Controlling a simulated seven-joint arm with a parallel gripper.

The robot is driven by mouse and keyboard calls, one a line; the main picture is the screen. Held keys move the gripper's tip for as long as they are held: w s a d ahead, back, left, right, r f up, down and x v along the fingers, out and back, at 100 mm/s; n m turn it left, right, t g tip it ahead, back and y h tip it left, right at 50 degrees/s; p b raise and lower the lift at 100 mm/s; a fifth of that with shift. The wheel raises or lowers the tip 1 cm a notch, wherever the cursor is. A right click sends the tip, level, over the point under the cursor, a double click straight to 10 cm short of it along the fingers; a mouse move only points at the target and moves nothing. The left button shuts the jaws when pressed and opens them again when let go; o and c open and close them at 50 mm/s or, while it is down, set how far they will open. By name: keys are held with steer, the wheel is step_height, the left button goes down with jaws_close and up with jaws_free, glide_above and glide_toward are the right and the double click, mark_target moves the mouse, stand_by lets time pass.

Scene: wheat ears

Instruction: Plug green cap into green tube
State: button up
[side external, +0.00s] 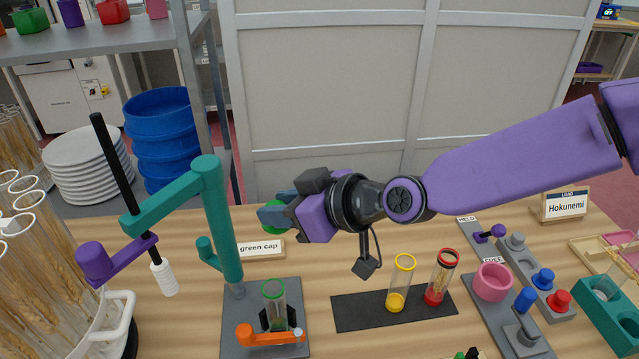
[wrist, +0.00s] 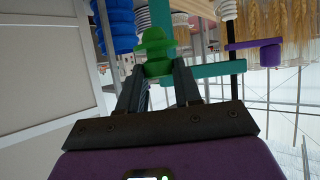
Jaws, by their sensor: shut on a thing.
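My gripper (side external: 282,214) is shut on the green cap (side external: 270,217), in the air above the table and left of my wrist. In the wrist view the green cap (wrist: 155,44) sits at the tips of my gripper (wrist: 160,72). The green tube (side external: 275,305) is a clear tube with a green rim, standing upright in a dark holder on a grey base plate (side external: 236,335) with an orange lever (side external: 268,338). The cap is above the tube and apart from it. The fingers partly hide the cap in the side view.
A teal post (side external: 222,225) with an arm and a purple end (side external: 98,262) stands left of the tube. A "green cap" sign (side external: 260,249) stands behind. Yellow-rimmed (side external: 401,285) and red-rimmed (side external: 441,277) tubes stand on a black mat (side external: 350,312). Wheat tubes (side external: 50,260) fill the left.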

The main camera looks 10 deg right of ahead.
steer(key=shift+s+a+f, duration=0.25)
steer(key=shift+a+f, duration=0.1)
steer(key=shift+f, duration=0.5)
steer(key=shift+s+a+f, duration=0.3)
steer(key=shift+f, duration=0.6)
steer(key=shift+s+a+f, duration=0.25)
steer(key=shift+a+f, duration=0.1)
steer(key=shift+f, duration=0.5)
steer(key=shift+f, duration=2.9)
steer(key=shift+f, duration=1.3)
steer(key=o, duration=1.2)
steer(key=shift+c, duration=0.2)
